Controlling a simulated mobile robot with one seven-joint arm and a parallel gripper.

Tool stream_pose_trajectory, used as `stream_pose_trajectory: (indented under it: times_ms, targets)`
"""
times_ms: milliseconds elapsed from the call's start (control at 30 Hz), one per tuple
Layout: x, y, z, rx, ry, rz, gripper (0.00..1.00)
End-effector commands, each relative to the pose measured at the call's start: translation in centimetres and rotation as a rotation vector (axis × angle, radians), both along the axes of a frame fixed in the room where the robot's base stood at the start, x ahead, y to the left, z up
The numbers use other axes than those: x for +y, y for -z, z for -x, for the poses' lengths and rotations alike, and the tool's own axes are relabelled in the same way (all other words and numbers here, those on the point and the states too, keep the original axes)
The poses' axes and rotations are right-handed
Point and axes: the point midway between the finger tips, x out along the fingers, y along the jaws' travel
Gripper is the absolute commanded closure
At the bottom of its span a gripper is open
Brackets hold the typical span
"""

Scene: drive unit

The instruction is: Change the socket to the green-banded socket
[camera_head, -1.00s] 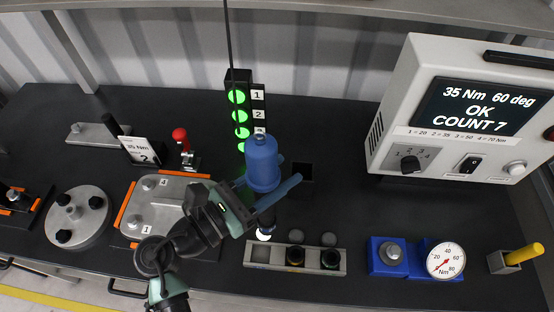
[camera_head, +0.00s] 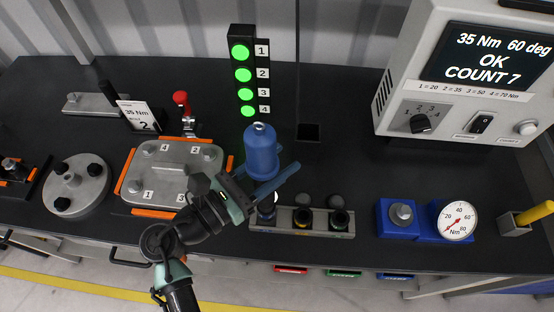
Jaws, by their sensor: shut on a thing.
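My gripper (camera_head: 240,194) is shut on the blue power tool (camera_head: 262,152), which stands roughly upright with its nose down. The tool's dark lower end (camera_head: 267,208) is at the left end of the grey socket rack (camera_head: 322,232); whether it touches the rack or hangs just above is hard to tell. A yellow-banded socket (camera_head: 302,221) sits in the middle of the rack. The green-banded socket (camera_head: 339,222) sits at its right end. My gripper and the tool partly cover the left slot, and any band on the tool's own socket is unclear.
A grey plate with numbered corners (camera_head: 172,170) lies left of my gripper. A blue tester with a dial (camera_head: 457,220) stands right of the rack. The controller box (camera_head: 470,75) reads 35 Nm, 60 deg, OK, COUNT 7. A lamp column (camera_head: 243,75) shows green lights.

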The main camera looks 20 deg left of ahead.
Motion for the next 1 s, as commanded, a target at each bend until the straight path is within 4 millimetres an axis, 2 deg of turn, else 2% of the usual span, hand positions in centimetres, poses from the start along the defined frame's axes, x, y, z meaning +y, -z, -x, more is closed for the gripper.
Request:
stream_pose_trajectory:
  times_ms: [1000]
  targets:
    - [0.05, 0.8, 0.02, -0.004, -0.001, -0.001, 1.0]
